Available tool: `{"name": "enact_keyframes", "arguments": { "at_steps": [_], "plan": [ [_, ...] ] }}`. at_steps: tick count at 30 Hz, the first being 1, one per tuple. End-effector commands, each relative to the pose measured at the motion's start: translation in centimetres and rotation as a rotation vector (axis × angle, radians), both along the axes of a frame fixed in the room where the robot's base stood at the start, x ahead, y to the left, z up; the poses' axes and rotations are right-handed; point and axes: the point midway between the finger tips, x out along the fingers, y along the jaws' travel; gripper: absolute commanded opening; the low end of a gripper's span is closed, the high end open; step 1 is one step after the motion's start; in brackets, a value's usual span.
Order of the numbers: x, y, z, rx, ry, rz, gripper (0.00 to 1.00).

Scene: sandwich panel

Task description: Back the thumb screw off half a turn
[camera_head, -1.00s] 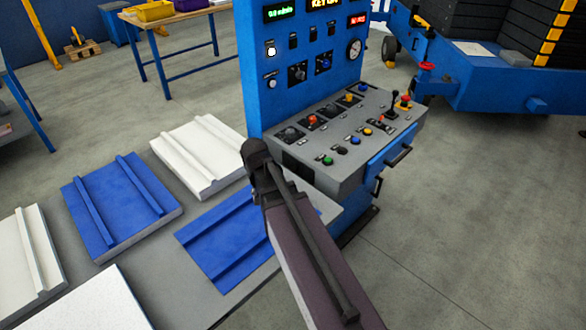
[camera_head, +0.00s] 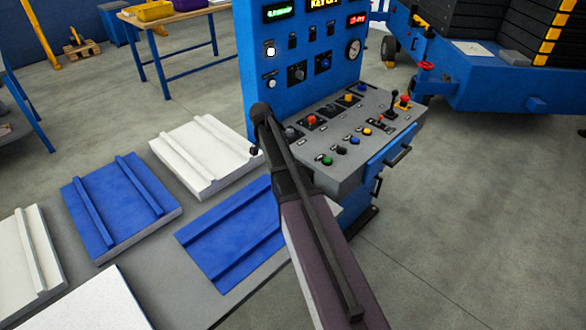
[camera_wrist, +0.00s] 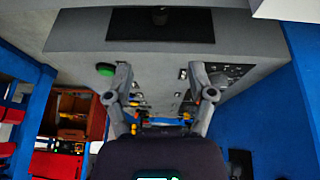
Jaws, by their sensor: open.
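In the wrist view a black plate (camera_wrist: 160,27) is set in the grey face of the console, at the top of the picture. In the head view my arm covers the console's near left side, and most of the gripper and the knob are hidden.
The console (camera_head: 350,165) has several buttons, knobs and a joystick on top, under a blue upright panel (camera_head: 300,95). White and blue ribbed panels (camera_head: 120,205) lie on a grey table at left. Open floor (camera_head: 480,230) is at right.

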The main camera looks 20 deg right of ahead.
Motion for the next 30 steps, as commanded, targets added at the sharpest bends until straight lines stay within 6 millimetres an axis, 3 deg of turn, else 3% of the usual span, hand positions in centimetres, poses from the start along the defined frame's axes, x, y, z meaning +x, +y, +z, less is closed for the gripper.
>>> {"name": "enact_keyframes", "arguments": {
  "at_steps": [11, 30],
  "plan": [
    [0.1, -0.2, -0.8, 0.001, 0.001, 0.002, 0.71],
    [0.5, -1.9, -5.5, 0.001, 0.001, 0.003, 0.71]
  ]
}}
